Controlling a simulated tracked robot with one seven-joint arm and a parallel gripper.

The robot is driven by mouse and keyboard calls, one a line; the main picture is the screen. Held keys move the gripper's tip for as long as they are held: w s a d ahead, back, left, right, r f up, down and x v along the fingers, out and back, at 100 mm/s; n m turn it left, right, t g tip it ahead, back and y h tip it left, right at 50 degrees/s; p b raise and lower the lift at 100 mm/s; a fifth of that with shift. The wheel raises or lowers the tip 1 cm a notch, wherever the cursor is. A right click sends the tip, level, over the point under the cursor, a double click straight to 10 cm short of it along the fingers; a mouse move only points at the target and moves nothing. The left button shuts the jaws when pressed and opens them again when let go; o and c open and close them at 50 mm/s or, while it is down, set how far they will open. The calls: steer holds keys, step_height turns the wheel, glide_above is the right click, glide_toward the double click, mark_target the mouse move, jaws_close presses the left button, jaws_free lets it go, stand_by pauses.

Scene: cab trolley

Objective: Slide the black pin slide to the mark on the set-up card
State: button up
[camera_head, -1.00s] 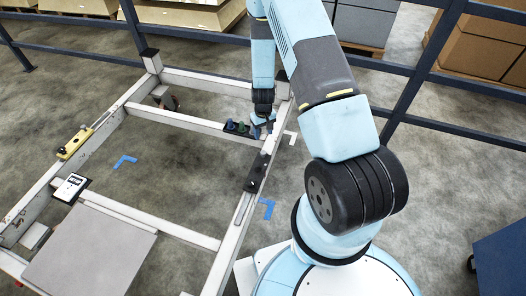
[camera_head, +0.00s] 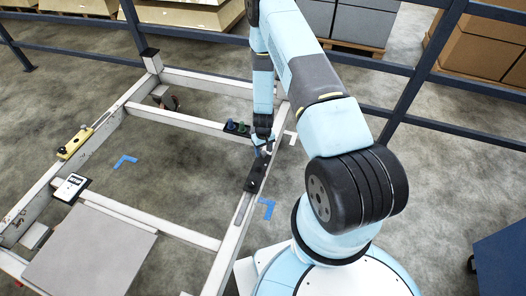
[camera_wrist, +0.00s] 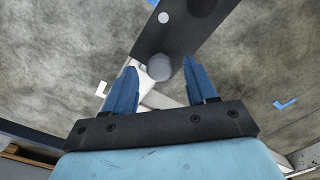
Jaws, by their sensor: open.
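The black pin slide (camera_head: 256,178) sits on the right-hand rail of the white frame. In the wrist view it is a dark plate (camera_wrist: 190,30) with a round grey pin (camera_wrist: 159,67) standing up from it. My gripper (camera_head: 263,152) is at the far end of the slide. Its two blue fingers are open, one on each side of the grey pin, with gaps showing; whether they are level with it I cannot tell. A small white card (camera_head: 71,186) with dark print lies on the left side of the frame; its print is too small to read.
A yellow block with a rod (camera_head: 75,146) is on the left rail. A grey panel (camera_head: 92,250) fills the near left. A dark blue fence rail (camera_head: 100,58) runs behind.

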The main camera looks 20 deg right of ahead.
steer(key=shift+f, duration=0.4)
jaws_close()
stand_by(0.4)
